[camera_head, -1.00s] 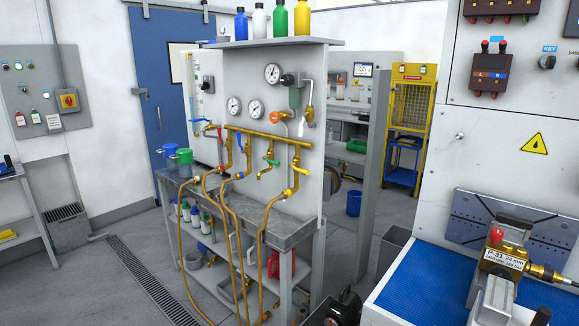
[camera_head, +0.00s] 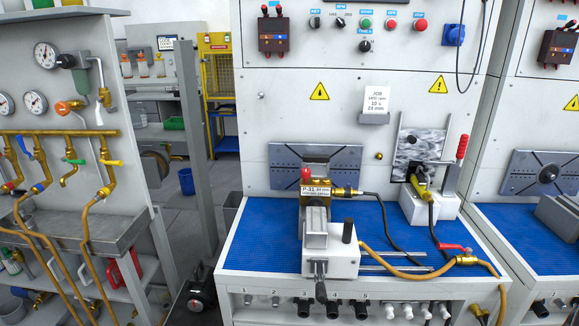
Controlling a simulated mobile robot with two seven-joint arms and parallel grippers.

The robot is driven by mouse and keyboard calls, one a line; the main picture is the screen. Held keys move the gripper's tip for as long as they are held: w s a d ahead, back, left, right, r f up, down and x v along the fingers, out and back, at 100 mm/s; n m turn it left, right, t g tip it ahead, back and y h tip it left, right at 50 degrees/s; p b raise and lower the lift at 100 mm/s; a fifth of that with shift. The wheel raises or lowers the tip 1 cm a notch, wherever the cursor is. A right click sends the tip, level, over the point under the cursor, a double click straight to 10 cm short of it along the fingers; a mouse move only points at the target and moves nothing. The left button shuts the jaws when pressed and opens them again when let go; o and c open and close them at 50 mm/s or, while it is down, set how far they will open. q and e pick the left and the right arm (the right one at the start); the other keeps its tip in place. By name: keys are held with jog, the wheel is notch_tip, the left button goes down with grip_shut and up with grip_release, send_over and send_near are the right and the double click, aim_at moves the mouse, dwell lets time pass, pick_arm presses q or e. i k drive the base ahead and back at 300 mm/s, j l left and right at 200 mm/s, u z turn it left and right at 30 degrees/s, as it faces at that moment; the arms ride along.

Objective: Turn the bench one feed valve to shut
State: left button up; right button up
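A small brass valve (camera_head: 467,260) with a red lever (camera_head: 455,248) sits at the right front of the blue-topped bench (camera_head: 262,240). A yellow hose (camera_head: 400,268) joins it. The lever points left, roughly along the hose. On the left panel, a brass manifold (camera_head: 60,132) carries valves with a blue lever (camera_head: 22,145), a green lever (camera_head: 74,161) and a yellow lever (camera_head: 111,162). No label I can read says which valve is the bench one feed. Neither of my grippers is in view.
A white clamp fixture (camera_head: 330,262) holds a brass pump labelled P-31 (camera_head: 315,188) on the bench. A second fixture (camera_head: 430,205) stands behind right. Another bench (camera_head: 550,255) is at the far right. Grey floor (camera_head: 185,235) shows between panel and bench.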

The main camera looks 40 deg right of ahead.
aim_at(440, 245)
jog(key=z, duration=2.3)
jog(key=j+z, duration=1.1)
jog(key=z, duration=0.2)
